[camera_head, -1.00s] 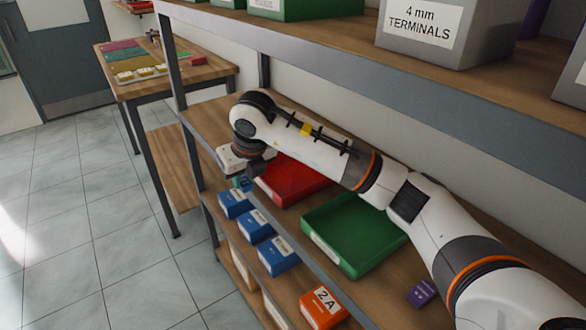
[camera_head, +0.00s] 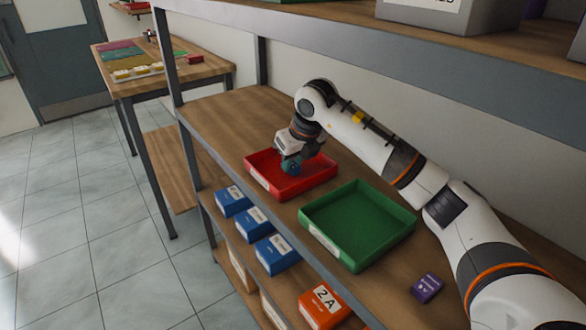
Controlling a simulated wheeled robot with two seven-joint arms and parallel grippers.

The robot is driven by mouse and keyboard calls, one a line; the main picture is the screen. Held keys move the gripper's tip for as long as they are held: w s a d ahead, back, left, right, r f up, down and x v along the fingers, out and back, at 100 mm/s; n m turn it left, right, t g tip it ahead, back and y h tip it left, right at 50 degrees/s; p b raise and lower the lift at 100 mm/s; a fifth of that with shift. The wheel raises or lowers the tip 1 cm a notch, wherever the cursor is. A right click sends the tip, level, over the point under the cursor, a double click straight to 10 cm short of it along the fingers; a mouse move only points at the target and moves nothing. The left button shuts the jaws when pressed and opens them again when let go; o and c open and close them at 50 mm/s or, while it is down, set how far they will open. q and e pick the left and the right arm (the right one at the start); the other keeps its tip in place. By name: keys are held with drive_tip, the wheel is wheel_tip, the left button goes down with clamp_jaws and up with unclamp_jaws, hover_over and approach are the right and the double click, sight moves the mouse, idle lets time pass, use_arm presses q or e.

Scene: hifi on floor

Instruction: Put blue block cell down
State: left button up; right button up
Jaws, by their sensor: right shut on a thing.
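My right gripper (camera_head: 291,168) is over the red tray (camera_head: 320,178) on the middle shelf, its fingers pointing down inside the tray's outline. It is shut on a small blue-teal block cell (camera_head: 293,168), which is mostly covered by the fingers. I cannot tell whether the block touches the tray floor. My left gripper is not in view.
A green tray (camera_head: 358,222) stands empty to the right of the red one. A purple box (camera_head: 427,288) lies near my arm. Blue boxes (camera_head: 277,254) and an orange box (camera_head: 324,305) line the lower shelf. An upper shelf (camera_head: 400,50) overhangs. A wooden table (camera_head: 170,82) stands at the far left.

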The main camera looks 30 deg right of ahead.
drive_tip(key=shift+a, duration=0.1)
drive_tip(key=shift+f, duration=0.15)
drive_tip(key=o, duration=1)
drive_tip(key=shift+r, duration=0.2)
drive_tip(key=v, duration=0.7)
drive_tip(key=shift+s+r, duration=0.1)
drive_tip(key=shift+r, duration=0.05)
